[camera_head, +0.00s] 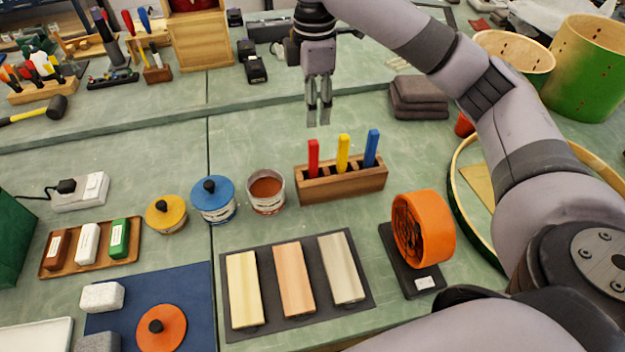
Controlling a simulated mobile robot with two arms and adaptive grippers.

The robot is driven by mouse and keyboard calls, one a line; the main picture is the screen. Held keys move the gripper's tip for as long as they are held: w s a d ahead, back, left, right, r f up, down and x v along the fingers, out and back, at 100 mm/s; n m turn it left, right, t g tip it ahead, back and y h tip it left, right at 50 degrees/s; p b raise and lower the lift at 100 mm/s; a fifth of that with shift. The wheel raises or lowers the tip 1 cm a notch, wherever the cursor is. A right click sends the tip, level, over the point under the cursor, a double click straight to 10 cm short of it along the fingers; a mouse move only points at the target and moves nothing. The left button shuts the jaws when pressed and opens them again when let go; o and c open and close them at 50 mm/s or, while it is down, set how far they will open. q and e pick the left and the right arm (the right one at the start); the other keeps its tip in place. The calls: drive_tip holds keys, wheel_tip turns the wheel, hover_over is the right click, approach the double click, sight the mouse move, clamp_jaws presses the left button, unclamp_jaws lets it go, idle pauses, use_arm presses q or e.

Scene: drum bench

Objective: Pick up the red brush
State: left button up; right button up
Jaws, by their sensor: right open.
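The red brush (313,157) stands upright in the left slot of a wooden holder (345,187), with its red handle showing above the wood and its lower end hidden. A yellow handle (343,152) and a blue handle (371,148) stand to its right in the same holder. My right gripper (318,116) points down above and behind the red brush in the picture, with its fingers open, empty and apart from the handle. My left gripper is out of the picture.
An open tin of brown stuff (266,191) stands left of the holder. A blue-lidded tin (212,198) is beside it. An orange wheel (423,229) on a dark base stands to the right. Folded grey cloths (418,99) lie behind. A dark mat (268,270) with three wooden blocks lies in front.

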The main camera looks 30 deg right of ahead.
drive_tip(key=p, duration=0.2)
approach(313, 164)
drive_tip(key=f, duration=0.3)
drive_tip(key=w+d+f, duration=0.1)
drive_tip(key=f, duration=0.1)
drive_tip(key=shift+f, duration=0.25)
drive_tip(key=shift+a+f, duration=0.1)
drive_tip(key=shift+f, duration=0.75)
wheel_tip(313, 164, down, 4)
drive_tip(key=shift+a+f+p, duration=0.15)
drive_tip(key=shift+p, duration=0.4)
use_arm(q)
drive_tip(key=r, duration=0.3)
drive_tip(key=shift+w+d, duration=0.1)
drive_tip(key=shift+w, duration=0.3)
use_arm(e)
drive_tip(key=shift+c, duration=0.2)
drive_tip(key=c, duration=0.9)
